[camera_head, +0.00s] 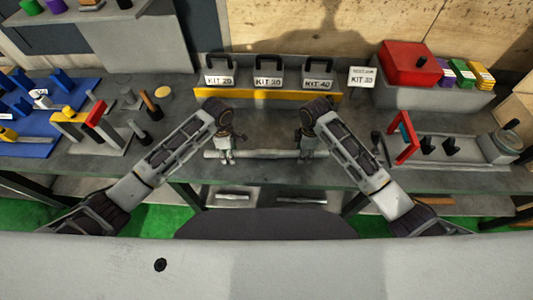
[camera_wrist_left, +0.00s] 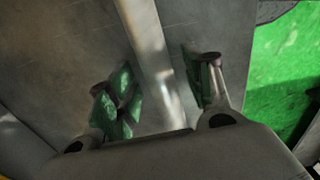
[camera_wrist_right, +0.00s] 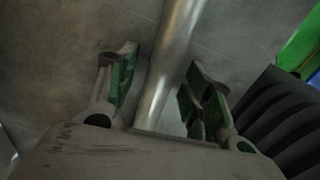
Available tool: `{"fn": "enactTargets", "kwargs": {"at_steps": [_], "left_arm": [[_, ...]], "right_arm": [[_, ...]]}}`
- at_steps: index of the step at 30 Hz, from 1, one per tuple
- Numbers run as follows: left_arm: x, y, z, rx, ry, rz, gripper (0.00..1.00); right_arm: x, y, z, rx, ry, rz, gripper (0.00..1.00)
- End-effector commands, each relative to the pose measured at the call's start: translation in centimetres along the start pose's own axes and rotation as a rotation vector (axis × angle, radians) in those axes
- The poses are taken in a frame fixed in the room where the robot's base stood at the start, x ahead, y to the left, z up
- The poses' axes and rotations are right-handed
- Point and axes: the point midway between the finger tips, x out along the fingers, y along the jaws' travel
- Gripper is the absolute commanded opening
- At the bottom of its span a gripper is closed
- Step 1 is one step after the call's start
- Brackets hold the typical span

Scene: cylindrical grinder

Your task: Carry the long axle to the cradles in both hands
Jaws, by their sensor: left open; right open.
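The long axle (camera_head: 268,154) is a pale metal bar lying left to right near the bench's front edge. My left gripper (camera_head: 227,158) is over its left part and my right gripper (camera_head: 307,156) over its right part. In the left wrist view the axle (camera_wrist_left: 147,35) runs between the open green-padded fingers (camera_wrist_left: 160,92). In the right wrist view the axle (camera_wrist_right: 175,50) also runs between open fingers (camera_wrist_right: 162,88), with gaps at both sides. Two black supports (camera_head: 427,146), which look like the cradles, stand on a grey fixture at the right.
Kit boxes (camera_head: 268,74) stand behind a yellow strip (camera_head: 264,95). Tool stands (camera_head: 97,125) and a blue mat (camera_head: 40,120) are at left. The middle bench is mostly clear.

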Motion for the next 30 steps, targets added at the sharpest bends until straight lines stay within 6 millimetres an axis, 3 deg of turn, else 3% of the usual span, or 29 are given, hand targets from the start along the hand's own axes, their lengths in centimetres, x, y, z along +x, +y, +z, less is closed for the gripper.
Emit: {"fn": "enactTargets", "kwargs": {"at_steps": [3,15,30], "left_arm": [[0.0,-0.01,-0.01,0.0,0.0,0.0,0.51],[-0.02,0.0,-0.02,0.0,0.0,0.0,0.0],[-0.04,0.01,-0.02,0.0,0.0,0.0,0.0]], "right_arm": [[0.0,-0.01,-0.01,0.0,0.0,0.0,0.51],[-0.02,-0.01,-0.01,0.0,0.0,0.0,0.0],[-0.03,0.0,0.0,0.0,0.0,0.0,0.0]]}}
